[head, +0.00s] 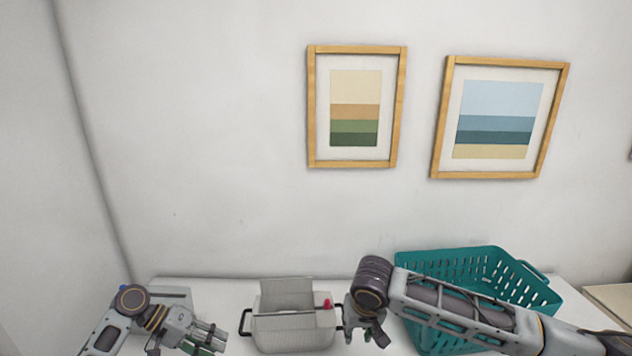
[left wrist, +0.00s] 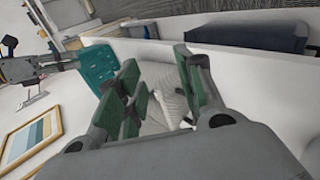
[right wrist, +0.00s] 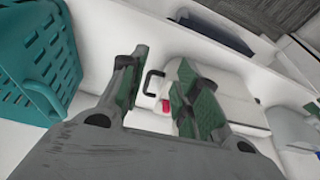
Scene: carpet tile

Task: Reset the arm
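My left gripper (head: 207,338) is low at the left of the head view, left of a ribbed white box. In the left wrist view its green-padded fingers (left wrist: 160,85) stand apart, with part of the ribbed box visible beyond them. My right gripper (head: 366,328) is just right of the box, in front of the teal basket's left side. In the right wrist view its fingers (right wrist: 160,90) are spread, and a black handle and a small red thing show beyond the gap. I see nothing held in either gripper.
The white box (head: 290,333) with black side handles has a raised ribbed panel and a small red thing (head: 327,304) at its right. A teal slotted basket (head: 420,262) stands behind my right arm. Two framed pictures (head: 312,110) (head: 440,120) hang on the wall above the white table (head: 225,290).

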